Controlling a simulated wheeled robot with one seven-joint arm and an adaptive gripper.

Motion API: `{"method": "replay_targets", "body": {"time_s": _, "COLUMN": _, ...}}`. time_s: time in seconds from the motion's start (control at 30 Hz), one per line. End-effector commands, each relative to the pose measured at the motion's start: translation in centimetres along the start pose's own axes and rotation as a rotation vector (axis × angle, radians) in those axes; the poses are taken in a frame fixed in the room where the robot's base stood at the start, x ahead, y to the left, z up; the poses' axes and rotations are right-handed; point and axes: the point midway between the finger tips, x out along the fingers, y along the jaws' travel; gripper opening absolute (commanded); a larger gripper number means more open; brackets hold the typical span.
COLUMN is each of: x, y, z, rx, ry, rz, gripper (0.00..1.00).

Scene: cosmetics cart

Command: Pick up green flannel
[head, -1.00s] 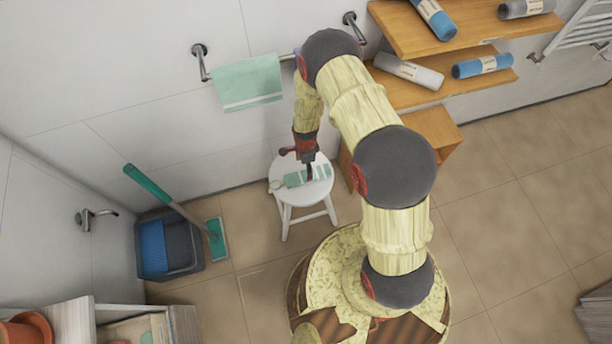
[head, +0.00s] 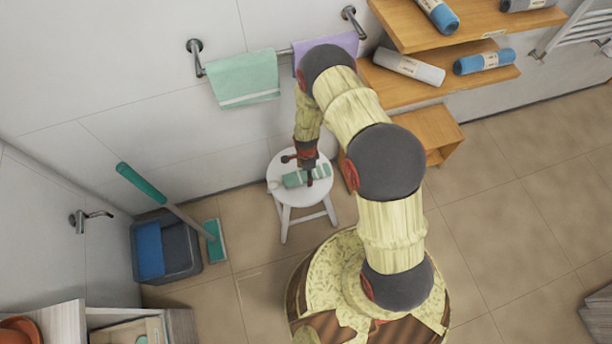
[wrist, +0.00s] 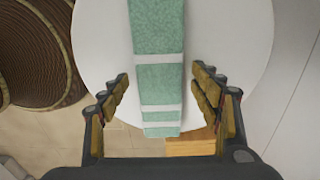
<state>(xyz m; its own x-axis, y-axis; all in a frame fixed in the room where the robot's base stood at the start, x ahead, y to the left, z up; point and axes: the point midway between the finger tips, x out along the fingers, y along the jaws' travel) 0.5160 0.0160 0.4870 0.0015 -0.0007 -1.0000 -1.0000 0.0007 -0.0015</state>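The green flannel (wrist: 160,85) lies folded or rolled in a long strip with white bands on a round white stool (wrist: 232,45). In the head view the flannel (head: 294,180) shows on the stool seat (head: 281,167), partly hidden by my gripper. My gripper (wrist: 160,92) is open, with one finger on each side of the flannel's banded end and a gap on both sides. In the head view my gripper (head: 308,178) is over the stool, pointing down. I cannot tell how far the fingertips are above the seat.
A green towel (head: 245,78) and a purple towel (head: 338,43) hang on a wall rail behind the stool. Wooden shelves (head: 385,85) with rolled towels stand at the right. A grey bucket (head: 181,249) and a green mop (head: 165,200) are at the left.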

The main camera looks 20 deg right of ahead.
Motion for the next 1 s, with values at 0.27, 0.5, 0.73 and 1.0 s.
{"method": "replay_targets", "body": {"time_s": 0.27, "x": 0.00, "y": 0.02, "z": 0.00, "rx": 0.000, "ry": 0.000, "rz": 0.000, "gripper": 0.46}}
{"method": "replay_targets", "body": {"time_s": 0.5, "x": 0.00, "y": 0.02, "z": 0.00, "rx": 0.000, "ry": 0.000, "rz": 0.000, "gripper": 0.32}}
{"method": "replay_targets", "body": {"time_s": 0.73, "x": 0.00, "y": 0.01, "z": 0.01, "rx": 0.000, "ry": 0.000, "rz": 0.000, "gripper": 0.20}}
{"method": "replay_targets", "body": {"time_s": 1.0, "x": -0.18, "y": 0.00, "z": 0.01, "rx": 0.000, "ry": 0.000, "rz": 0.000, "gripper": 0.15}}
